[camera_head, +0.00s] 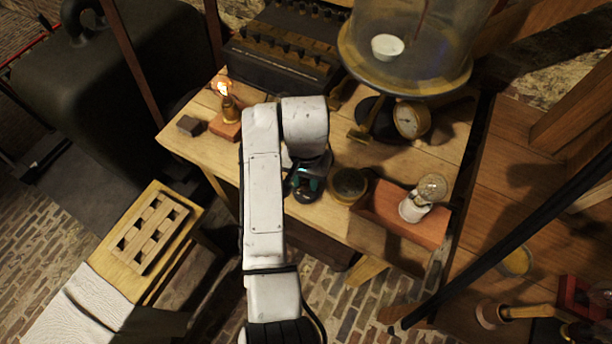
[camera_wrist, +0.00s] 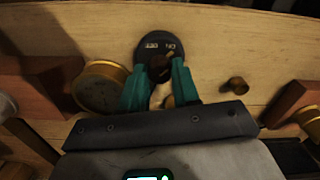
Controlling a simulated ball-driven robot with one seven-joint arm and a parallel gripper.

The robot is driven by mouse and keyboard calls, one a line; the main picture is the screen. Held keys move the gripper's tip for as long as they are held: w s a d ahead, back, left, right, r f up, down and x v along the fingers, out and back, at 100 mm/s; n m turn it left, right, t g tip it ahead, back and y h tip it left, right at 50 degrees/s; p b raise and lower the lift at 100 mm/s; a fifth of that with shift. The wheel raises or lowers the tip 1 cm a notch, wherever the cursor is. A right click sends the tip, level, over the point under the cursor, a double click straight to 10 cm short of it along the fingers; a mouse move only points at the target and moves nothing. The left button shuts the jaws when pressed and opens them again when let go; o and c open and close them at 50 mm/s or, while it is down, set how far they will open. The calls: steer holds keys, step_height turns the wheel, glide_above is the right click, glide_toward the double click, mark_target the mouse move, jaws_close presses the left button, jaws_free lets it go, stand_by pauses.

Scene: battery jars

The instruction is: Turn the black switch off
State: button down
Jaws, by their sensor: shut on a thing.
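The black switch (camera_wrist: 150,46) is a round black disc with white OFF and ON lettering, upside down in the wrist view. Its knob (camera_wrist: 161,68) sits between the teal fingertips of my gripper (camera_wrist: 160,74), which is shut on it. The knob's exact angle is hard to make out. In the head view my gripper (camera_head: 306,182) reaches down to the wooden table, and my arm and fingers mostly hide the switch. A small lit bulb (camera_head: 225,89) stands on a wooden block at the table's left.
A round brass instrument (camera_head: 349,185) is close beside the switch; it also shows in the wrist view (camera_wrist: 98,88). A clear bulb (camera_head: 432,187) stands on a reddish block (camera_head: 379,206). A dial gauge (camera_head: 411,119) and a glass jar (camera_head: 408,50) are behind.

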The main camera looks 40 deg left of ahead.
steer(key=shift+r+n+p, duration=0.15)
steer(key=shift+n+p, duration=0.25)
steer(key=shift+p, duration=0.05)
steer(key=shift+w+r+n+p, duration=0.1)
steer(key=shift+n+p, duration=0.85)
steer(key=shift+n, duration=0.05)
steer(key=n+p, duration=0.3)
steer(key=n, duration=0.2)
steer(key=n+p, duration=0.1)
steer(key=n, duration=0.5)
steer(key=n+p, duration=0.1)
steer(key=n, duration=0.3)
steer(key=c, duration=0.8)
jaws_free()
steer(key=shift+f, duration=0.2)
